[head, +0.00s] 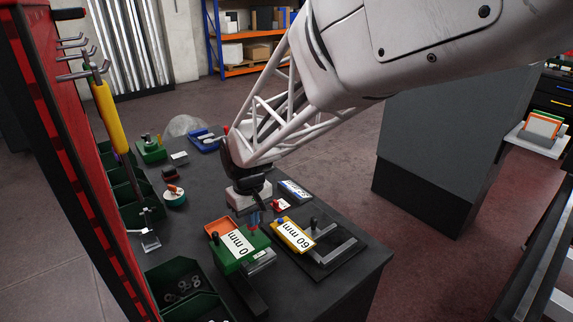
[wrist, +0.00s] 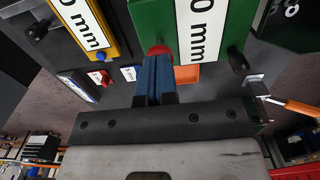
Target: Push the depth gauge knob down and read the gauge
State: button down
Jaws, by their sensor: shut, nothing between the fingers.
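A green gauge block (head: 228,266) with a white "0 mm" label (head: 240,243) sits on the dark table; its green body (wrist: 150,22) also fills the upper middle of the wrist view. A red knob (wrist: 160,50) shows at its edge. My gripper (head: 254,218), with blue fingertips (wrist: 153,78), is shut and empty, its tips at the red knob. They look in contact or very close; I cannot tell which. A yellow gauge (head: 292,232) with a "60 mm" label stands right of the green one.
An orange tray (head: 220,226) lies behind the green block. A small red block (head: 281,205) and a blue-and-white card (head: 294,190) lie behind the yellow gauge. Green bins (head: 180,285) line the table's left side, below a red tool panel (head: 75,150).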

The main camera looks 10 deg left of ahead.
jog(key=shift+r, duration=3.35)
jog(key=shift+d+r, duration=0.2)
jog(key=shift+d, duration=0.35)
jog(key=s+d+r+m, duration=0.2)
jog(key=s+d+r, duration=0.1)
jog(key=d, duration=0.7)
jog(key=s+d+m+t, duration=0.1)
jog(key=s+d+m, duration=0.2)
jog(key=s+d, duration=0.6)
jog(key=s+d+m+t, duration=0.1)
jog(key=s+d+m, duration=0.3)
jog(key=s+d, duration=0.4)
jog(key=d, duration=0.6)
jog(key=shift+s+r+t, duration=0.15)
jog(key=shift+s+t, duration=0.15)
jog(key=shift+s, duration=0.1)
